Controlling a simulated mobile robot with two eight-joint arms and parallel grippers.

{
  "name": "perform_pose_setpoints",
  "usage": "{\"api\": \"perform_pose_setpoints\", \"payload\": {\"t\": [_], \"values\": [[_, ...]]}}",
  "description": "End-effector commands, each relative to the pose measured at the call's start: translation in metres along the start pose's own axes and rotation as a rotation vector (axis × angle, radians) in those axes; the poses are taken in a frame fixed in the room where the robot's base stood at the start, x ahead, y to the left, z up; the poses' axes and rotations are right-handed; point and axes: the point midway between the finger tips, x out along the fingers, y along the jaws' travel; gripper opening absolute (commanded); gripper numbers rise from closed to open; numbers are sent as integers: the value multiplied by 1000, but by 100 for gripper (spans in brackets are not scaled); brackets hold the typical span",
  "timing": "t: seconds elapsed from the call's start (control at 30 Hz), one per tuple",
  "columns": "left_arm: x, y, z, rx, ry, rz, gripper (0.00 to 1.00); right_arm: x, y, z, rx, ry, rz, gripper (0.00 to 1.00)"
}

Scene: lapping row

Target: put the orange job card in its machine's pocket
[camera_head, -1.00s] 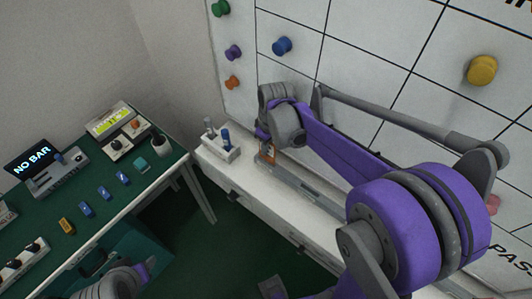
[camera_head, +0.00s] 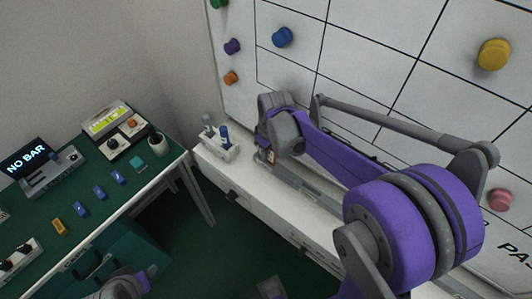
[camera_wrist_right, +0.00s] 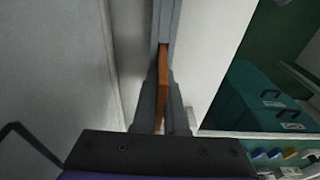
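The orange job card (camera_wrist_right: 163,75) shows edge-on as a thin orange strip in the right wrist view, between the grey fingers of my right gripper (camera_wrist_right: 162,95). The fingers are close together on both sides of it, so the gripper looks shut on it. In the head view my right gripper (camera_head: 265,150) is at the whiteboard's lower left, over the white ledge; a small orange piece of the card (camera_head: 271,156) shows there. A grey rail (camera_head: 312,187) runs along the ledge beside the card; I cannot tell if they touch. No card pocket is clearly visible.
A whiteboard (camera_head: 345,72) with coloured magnets stands behind my right arm. At left, a green-topped bench (camera_head: 125,205) carries instruments, a cup (camera_head: 158,146) and small blue blocks. Dark green floor lies between.

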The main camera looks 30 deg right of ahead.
Motion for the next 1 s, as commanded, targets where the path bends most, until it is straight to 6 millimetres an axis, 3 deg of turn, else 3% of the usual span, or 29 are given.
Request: {"api": "perform_pose_setpoints", "payload": {"t": [0.03,0.13,0.27,0.37,0.8,1.0], "values": [[1,0,0,0,0,0,50,3,-2,2,0,-4,-4,22],[1,0,0,0,0,0,50,4,-2,2,0,-4,-5,39],[-4,0,-3,0,2,0,50,-2,-3,2,0,-4,-5,39],[-10,0,-8,0,5,0,50,-16,-2,0,0,-3,-5,39],[-18,0,-14,0,9,0,50,-109,-1,0,0,-2,-4,39],[-19,0,-15,0,10,0,50,-128,-2,0,2,-2,-3,39]]}}
